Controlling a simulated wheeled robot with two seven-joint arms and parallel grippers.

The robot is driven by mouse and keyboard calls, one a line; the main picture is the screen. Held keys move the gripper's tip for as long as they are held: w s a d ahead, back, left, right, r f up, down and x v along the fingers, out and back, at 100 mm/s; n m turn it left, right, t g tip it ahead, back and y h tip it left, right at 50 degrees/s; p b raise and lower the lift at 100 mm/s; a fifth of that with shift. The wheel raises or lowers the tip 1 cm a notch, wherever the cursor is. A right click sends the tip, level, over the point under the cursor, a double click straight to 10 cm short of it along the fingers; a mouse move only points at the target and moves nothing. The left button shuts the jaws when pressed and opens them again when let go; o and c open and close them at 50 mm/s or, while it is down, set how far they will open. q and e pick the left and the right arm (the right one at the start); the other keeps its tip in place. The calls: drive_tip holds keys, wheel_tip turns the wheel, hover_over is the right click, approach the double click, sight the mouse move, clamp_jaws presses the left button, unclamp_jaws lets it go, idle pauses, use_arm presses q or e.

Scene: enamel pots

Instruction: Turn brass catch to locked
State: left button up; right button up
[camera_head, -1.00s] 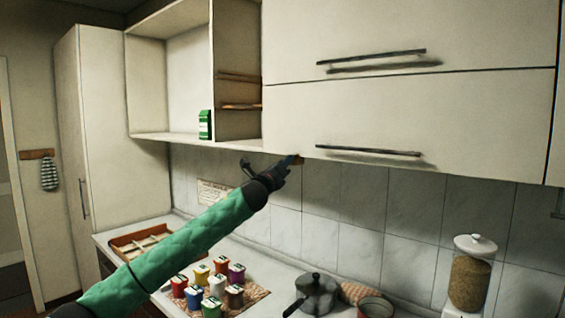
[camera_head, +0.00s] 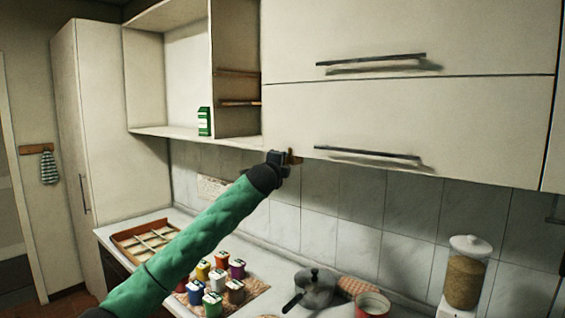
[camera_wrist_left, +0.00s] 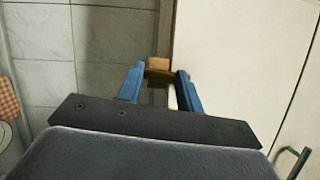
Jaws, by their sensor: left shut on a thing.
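The brass catch (camera_head: 295,157) is at the lower left corner of the lower white cabinet door (camera_head: 360,125), under its edge. In the left wrist view the catch (camera_wrist_left: 158,70) shows as a brownish-gold block at the blue fingertips. My left gripper (camera_head: 286,158) reaches up to it from the lower left and is shut on it, with its fingers (camera_wrist_left: 160,76) on either side. The fingers and wrist hide part of the catch in the head view. My right gripper is not in view.
Below, the counter holds several coloured enamel pots (camera_head: 213,285), a wooden divided tray (camera_head: 120,238), a grey lidded pan (camera_head: 318,288) and a grain jar (camera_head: 465,275). An open shelf with a green box (camera_head: 204,121) is left of the door. Tiled wall lies behind.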

use_arm(q)
drive_tip(key=shift+r+n, duration=0.1)
drive_tip(key=shift+n, duration=0.5)
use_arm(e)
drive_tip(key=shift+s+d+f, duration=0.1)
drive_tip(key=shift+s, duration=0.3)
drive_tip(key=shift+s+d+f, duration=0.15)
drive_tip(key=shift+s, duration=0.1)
use_arm(q)
drive_tip(key=o, duration=1)
drive_tip(key=shift+a, duration=0.15)
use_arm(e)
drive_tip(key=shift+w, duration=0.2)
use_arm(q)
drive_tip(key=shift+g, duration=0.3)
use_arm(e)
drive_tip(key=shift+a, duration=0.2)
use_arm(q)
drive_tip(key=shift+b+v, duration=1.75)
drive_tip(key=shift+v, duration=2.1)
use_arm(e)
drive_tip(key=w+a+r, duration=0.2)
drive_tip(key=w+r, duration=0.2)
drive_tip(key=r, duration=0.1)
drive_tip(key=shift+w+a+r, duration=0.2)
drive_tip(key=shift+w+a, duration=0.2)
